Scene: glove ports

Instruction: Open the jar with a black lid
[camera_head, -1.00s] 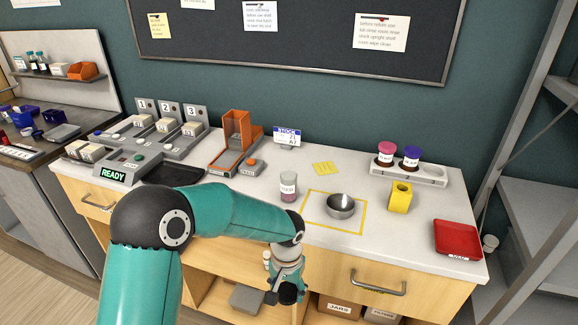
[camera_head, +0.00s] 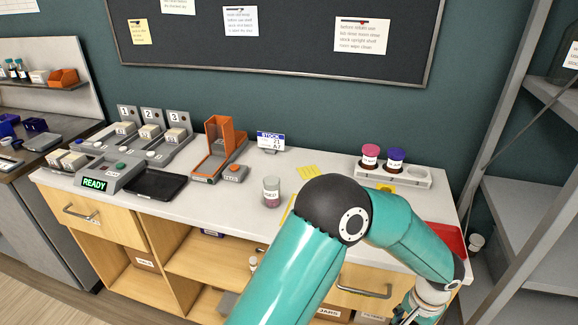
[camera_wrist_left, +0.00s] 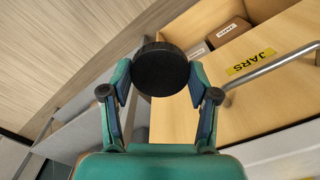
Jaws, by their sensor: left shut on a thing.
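My left gripper (camera_wrist_left: 157,98) is shut on a round black disc, which looks like a black lid (camera_wrist_left: 160,68). In the head view the left gripper (camera_head: 412,312) is low at the bottom right, in front of the bench's drawer front. A clear jar (camera_head: 271,190) with a white label and pinkish contents stands upright on the bench, left of my arm. No black lid shows on it. Two more jars stand at the back right, one with a pink lid (camera_head: 370,155) and one with a purple-blue lid (camera_head: 395,158). My right gripper is not in view.
My arm hides the metal bowl and most of the yellow square. A yellow block and a red tray (camera_head: 450,238) show partly behind it. An orange dispenser (camera_head: 215,150) stands left of the jar. A drawer handle (camera_wrist_left: 275,66) and shelf posts are near the gripper.

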